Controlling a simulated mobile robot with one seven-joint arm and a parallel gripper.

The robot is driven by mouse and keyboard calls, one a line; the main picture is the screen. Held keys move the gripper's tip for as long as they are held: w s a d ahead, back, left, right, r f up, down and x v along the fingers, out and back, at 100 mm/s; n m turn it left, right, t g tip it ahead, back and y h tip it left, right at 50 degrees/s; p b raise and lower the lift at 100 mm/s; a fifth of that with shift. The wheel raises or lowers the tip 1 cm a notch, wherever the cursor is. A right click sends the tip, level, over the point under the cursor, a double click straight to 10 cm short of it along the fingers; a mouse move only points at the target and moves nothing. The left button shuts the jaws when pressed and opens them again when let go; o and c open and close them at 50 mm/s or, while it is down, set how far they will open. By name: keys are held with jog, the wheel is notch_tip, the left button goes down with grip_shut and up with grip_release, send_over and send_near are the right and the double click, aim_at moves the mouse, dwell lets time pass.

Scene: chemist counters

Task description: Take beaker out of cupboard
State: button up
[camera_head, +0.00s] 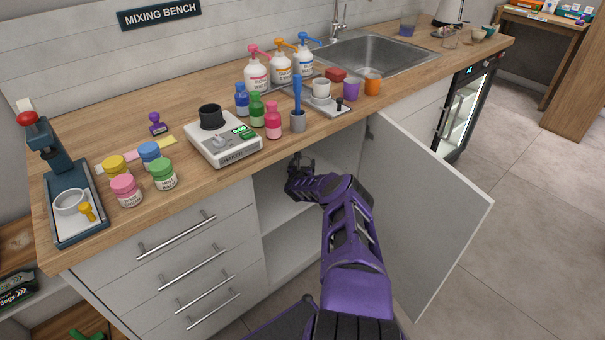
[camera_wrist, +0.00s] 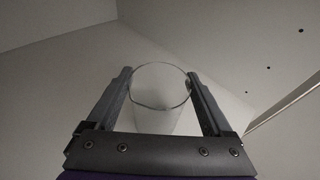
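The cupboard (camera_head: 280,235) under the counter is open, its white door (camera_head: 425,215) swung out to the right. My purple arm reaches into the opening, and my gripper (camera_head: 298,168) is just inside, near the top. In the wrist view a clear glass beaker (camera_wrist: 160,88) stands between the two fingers of my gripper (camera_wrist: 162,85). The fingers lie along its left and right sides, close to the glass. I cannot tell whether they touch it. The beaker's lower part is hidden by the gripper body. The beaker does not show in the head view.
Drawers (camera_head: 185,262) are left of the opening. The cupboard's inner wall (camera_wrist: 270,60) rises at right in the wrist view.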

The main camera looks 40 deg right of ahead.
grip_shut()
